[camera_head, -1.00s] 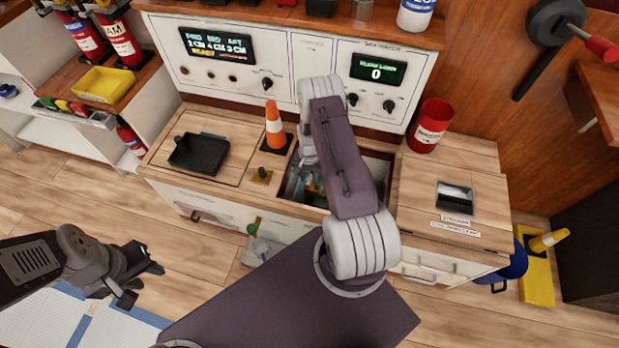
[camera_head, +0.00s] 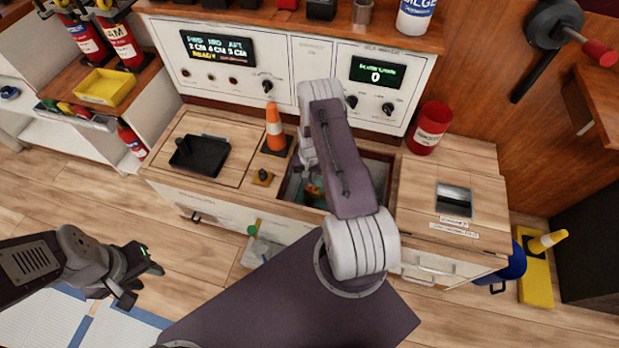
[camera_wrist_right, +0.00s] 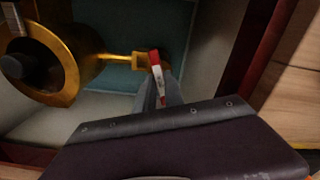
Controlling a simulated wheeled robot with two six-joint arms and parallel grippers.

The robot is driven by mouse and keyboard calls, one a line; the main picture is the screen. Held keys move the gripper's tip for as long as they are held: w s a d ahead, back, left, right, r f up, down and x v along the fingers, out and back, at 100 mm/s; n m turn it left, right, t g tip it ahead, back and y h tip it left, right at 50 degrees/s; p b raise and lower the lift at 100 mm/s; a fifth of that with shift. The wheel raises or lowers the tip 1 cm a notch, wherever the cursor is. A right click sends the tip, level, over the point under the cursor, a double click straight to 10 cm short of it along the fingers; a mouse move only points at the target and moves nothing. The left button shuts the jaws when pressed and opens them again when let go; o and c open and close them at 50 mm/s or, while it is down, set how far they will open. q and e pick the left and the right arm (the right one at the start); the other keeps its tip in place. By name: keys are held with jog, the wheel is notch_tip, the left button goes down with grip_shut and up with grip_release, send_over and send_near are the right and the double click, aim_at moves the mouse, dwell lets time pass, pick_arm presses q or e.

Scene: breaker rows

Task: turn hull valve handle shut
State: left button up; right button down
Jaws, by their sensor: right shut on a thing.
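The red-and-white valve handle (camera_wrist_right: 157,75) stands at the end of a thin brass stem in the right wrist view. My right gripper (camera_wrist_right: 165,88) is shut on the handle. In the head view my right gripper (camera_head: 313,188) is down in the hatch (camera_head: 292,192), mostly hidden by my arm. My left gripper (camera_head: 142,282) is empty and open, above the floor at lower left.
A panel with dials (camera_head: 372,88) rises behind.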

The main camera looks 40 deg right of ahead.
jog(key=n, duration=0.3)
jog(key=shift+n, duration=0.4)
jog(key=n+p, duration=0.1)
jog(key=n, duration=0.2)
jog(key=shift+n, duration=0.3)
jog(key=n, duration=0.6)
jog(key=shift+n, duration=0.4)
jog(key=c, duration=1.4)
grip_release()
jog(key=shift+c, duration=0.2)
jog(key=shift+r, duration=0.1)
